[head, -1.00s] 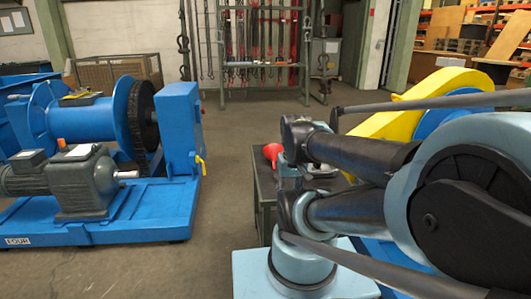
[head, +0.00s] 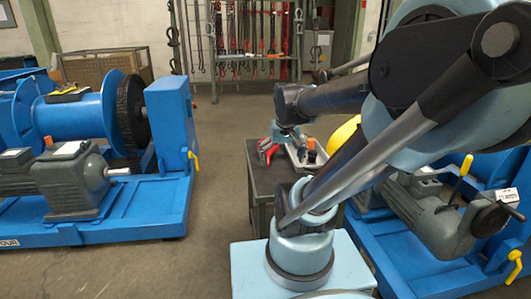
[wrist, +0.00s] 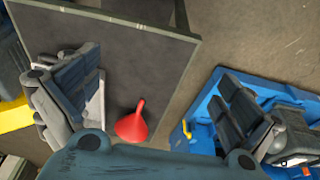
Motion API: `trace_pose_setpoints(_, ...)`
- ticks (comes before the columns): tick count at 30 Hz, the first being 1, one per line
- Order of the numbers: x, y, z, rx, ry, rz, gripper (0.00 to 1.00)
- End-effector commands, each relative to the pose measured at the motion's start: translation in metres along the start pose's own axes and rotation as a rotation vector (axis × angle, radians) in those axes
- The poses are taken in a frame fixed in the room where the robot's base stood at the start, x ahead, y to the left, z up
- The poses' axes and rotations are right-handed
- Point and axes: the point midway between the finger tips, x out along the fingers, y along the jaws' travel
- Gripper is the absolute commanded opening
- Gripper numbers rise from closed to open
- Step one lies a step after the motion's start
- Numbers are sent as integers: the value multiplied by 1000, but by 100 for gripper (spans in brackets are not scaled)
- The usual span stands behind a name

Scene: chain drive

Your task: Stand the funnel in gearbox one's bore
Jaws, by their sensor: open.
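The red funnel (head: 264,149) is on the dark top of a cabinet (head: 258,185) in the head view, partly covered by my gripper (head: 279,136). In the wrist view the funnel (wrist: 132,126) lies below and between the open fingers of my gripper (wrist: 155,80), closer to the left finger. No finger visibly touches it. A grey gearbox (head: 75,180) sits on the left blue machine, whose base reads FOUR. Another grey unit (head: 435,212) is on the right blue machine. I see no label for gearbox one, and no bore is clear.
The cabinet top also carries a light grey tool-like item and a small orange-topped thing (head: 311,144). My arm covers part of the right machine. Open floor (head: 215,140) lies between the left machine and the cabinet. A rack of hanging chains stands behind.

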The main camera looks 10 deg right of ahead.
Motion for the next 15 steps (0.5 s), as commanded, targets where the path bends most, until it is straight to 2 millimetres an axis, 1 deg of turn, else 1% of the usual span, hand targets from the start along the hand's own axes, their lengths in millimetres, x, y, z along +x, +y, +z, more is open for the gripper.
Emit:
trace_pose_setpoints(1, -3, 0, -16, 1, 7, 0, 100)
trace_pose_setpoints(7, -7, 2, -79, 6, 38, -1, 100)
trace_pose_setpoints(11, -5, 3, -120, 9, 59, -1, 100)
trace_pose_setpoints(12, -4, 4, -133, 10, 65, -1, 100)
trace_pose_setpoints(14, -2, 4, -151, 12, 74, -2, 100)
trace_pose_setpoints(15, 1, 4, -164, 13, 80, -2, 100)
